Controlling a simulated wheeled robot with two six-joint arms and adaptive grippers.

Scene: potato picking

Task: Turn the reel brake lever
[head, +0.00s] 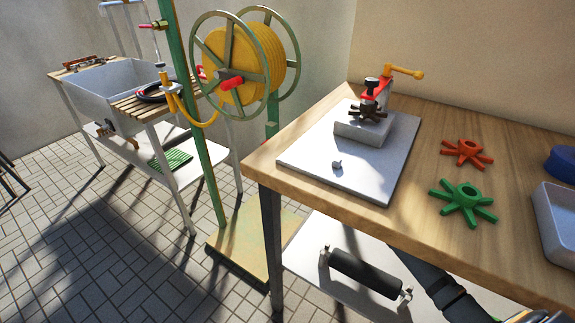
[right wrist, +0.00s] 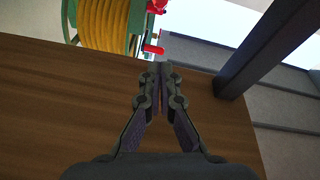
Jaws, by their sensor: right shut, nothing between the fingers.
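The hose reel (head: 262,66) has pale green rims and a wound yellow hose, and hangs on a green post. A red grip (head: 232,83) sticks out at the front of its hub. A smaller red part (head: 201,72) shows at the reel's left, beside the post. I cannot tell for sure which red part is the brake lever. In the right wrist view the reel (right wrist: 103,22) is cut off at the top, with a red part (right wrist: 153,47) at its right. My right gripper (right wrist: 153,70) is shut and empty, apart from the reel. My left gripper is not in view.
A wooden workbench (head: 465,240) carries a white board (head: 310,160) with a clamped fixture, an orange star wheel (head: 467,152), a green star wheel (head: 463,202) and a grey tray (head: 556,222). A sink (head: 115,90) stands at the left. Tiled floor (head: 90,230) is open in front of it.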

